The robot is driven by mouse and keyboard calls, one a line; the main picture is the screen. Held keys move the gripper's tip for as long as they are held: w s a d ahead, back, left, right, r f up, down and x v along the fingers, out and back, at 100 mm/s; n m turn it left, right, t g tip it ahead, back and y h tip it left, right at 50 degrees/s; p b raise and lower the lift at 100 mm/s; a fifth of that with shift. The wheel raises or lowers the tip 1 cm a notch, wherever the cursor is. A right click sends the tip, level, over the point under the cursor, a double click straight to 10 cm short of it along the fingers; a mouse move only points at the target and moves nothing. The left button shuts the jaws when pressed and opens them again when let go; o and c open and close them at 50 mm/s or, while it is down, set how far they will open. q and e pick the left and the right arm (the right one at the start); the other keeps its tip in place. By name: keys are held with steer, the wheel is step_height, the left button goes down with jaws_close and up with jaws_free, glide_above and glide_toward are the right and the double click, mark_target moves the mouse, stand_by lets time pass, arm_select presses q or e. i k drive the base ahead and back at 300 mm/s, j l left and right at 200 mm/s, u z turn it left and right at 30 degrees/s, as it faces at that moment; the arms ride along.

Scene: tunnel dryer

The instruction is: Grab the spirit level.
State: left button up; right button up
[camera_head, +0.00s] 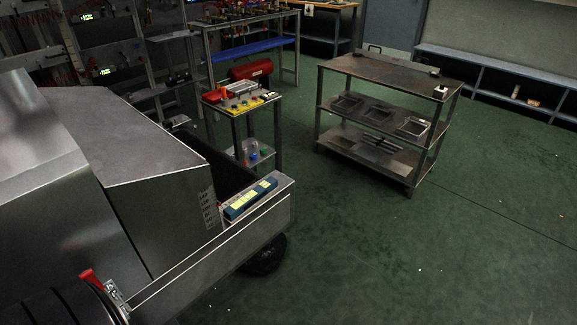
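A long blue bar with pale yellow patches (250,199) lies on the narrow metal ledge at the near end of the big grey machine. It looks like the spirit level, but it is too small in the picture to be sure. It lies lengthwise along the ledge, and nothing stands on it. Neither of my grippers is in view.
The grey sheet-metal machine (150,150) fills the left, with a red-handled clamp (90,277) at lower left. A small tool stand (240,108) is behind it. A three-tier metal shelf cart (392,72) stands to the right. The green floor at front right is clear.

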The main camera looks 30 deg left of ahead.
mark_target(236, 210)
steer(key=i+u, duration=0.1)
steer(key=i, duration=0.6)
steer(key=i+l, duration=0.15)
steer(key=i, duration=0.5)
steer(key=i+l+u, duration=0.15)
steer(key=i, duration=0.55)
